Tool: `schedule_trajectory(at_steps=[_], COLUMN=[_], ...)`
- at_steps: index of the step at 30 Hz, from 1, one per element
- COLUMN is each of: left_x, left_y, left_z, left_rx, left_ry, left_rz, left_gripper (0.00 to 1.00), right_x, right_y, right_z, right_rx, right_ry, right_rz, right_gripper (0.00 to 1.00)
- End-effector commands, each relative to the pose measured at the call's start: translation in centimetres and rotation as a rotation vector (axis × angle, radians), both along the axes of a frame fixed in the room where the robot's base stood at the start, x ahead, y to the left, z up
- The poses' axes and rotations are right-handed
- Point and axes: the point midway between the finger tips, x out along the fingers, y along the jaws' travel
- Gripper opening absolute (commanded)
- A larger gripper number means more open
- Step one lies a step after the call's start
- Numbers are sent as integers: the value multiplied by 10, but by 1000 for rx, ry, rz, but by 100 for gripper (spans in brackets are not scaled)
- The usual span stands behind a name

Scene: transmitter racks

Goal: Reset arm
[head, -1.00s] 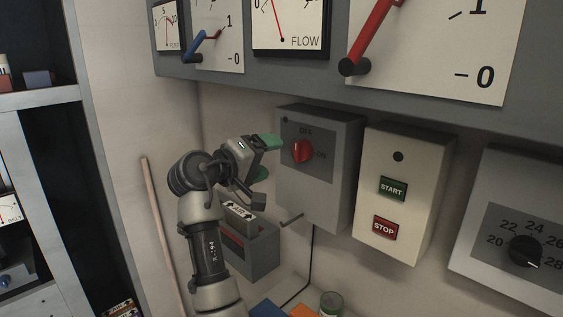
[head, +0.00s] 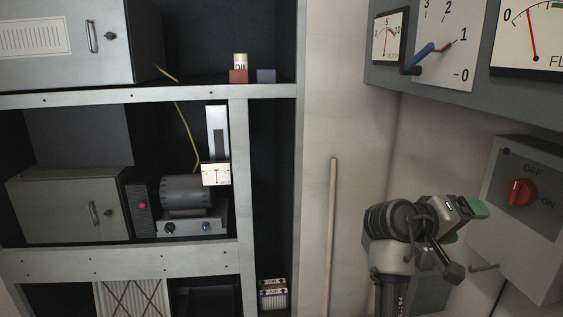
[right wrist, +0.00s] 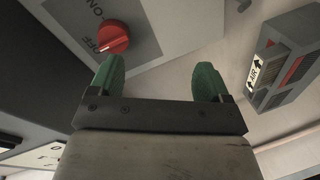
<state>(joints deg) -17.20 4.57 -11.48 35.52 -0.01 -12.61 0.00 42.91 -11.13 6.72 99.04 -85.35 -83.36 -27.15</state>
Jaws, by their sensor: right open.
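My right gripper (head: 468,222) is at the lower right of the head view, just left of the grey switch box (head: 516,200) with the red OFF/ON knob (head: 520,192). In the right wrist view its two green fingers (right wrist: 158,82) stand apart with nothing between them. The red knob (right wrist: 113,38) shows there beyond the left finger, apart from it. My left gripper is not in view.
An open metal rack (head: 270,91) fills the left, with cabinets, a motor (head: 187,195) and small boxes. A wooden pole (head: 332,225) leans on the wall. A gauge panel (head: 440,98) hangs above my right arm. A grey box labelled AIR (right wrist: 285,75) is right of the fingers.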

Motion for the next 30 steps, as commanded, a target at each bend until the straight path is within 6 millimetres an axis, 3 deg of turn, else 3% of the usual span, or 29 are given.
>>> schedule_trajectory(at_steps=[1,6,11,15,21,30], left_x=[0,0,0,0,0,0], left_y=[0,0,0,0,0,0], left_z=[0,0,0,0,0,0], left_rx=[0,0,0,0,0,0], left_ry=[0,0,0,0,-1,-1], left_rz=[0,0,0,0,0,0], left_gripper=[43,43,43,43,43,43], right_x=[-6,-32,-75,-127,-194,-270], right_y=[-2,6,28,57,97,141], right_z=[-34,-133,-214,-270,-312,-332], right_rx=[35,211,410,614,864,1134], right_ry=[8,6,34,82,158,259], right_rz=[35,190,328,432,515,559], right_gripper=[78,78,78,78,78,78])
